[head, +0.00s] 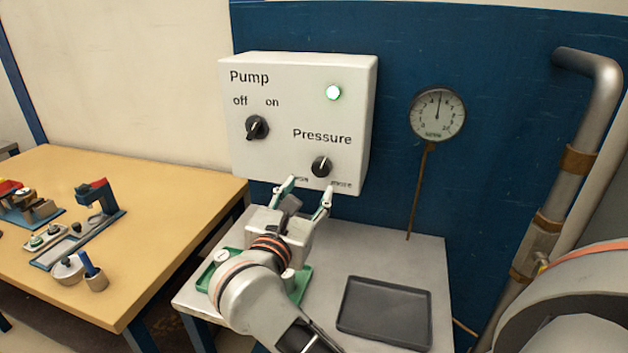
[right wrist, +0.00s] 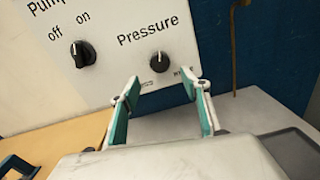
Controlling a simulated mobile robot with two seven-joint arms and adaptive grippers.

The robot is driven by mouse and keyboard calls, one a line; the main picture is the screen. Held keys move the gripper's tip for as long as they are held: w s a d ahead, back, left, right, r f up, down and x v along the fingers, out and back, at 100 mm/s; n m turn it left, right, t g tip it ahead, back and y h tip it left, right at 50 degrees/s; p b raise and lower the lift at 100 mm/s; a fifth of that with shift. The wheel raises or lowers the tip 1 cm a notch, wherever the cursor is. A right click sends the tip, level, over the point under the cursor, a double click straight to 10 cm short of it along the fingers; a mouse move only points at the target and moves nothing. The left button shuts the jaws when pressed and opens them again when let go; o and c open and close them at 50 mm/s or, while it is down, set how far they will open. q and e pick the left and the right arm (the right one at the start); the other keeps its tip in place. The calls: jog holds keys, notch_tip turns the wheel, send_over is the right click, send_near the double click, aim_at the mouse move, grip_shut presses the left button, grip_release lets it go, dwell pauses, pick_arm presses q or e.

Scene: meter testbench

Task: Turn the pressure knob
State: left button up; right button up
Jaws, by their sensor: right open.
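The pressure knob (head: 321,166) is black with a white pointer mark, on the lower right of the white pump box (head: 300,75). It also shows in the right wrist view (right wrist: 159,62), with its pointer close to upright. My right gripper (head: 311,187) is open and empty, just below and in front of the knob, apart from it. In the right wrist view its two teal-padded fingers (right wrist: 162,90) point toward the panel, with the knob beyond the gap between them. My left gripper is not in view.
A round gauge (head: 437,113) stands to the right. A black tray (head: 386,312) lies on the grey table (head: 425,262). A tan workbench (head: 190,190) with tools is left.

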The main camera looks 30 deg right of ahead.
jog(key=shift+v, duration=1.65)
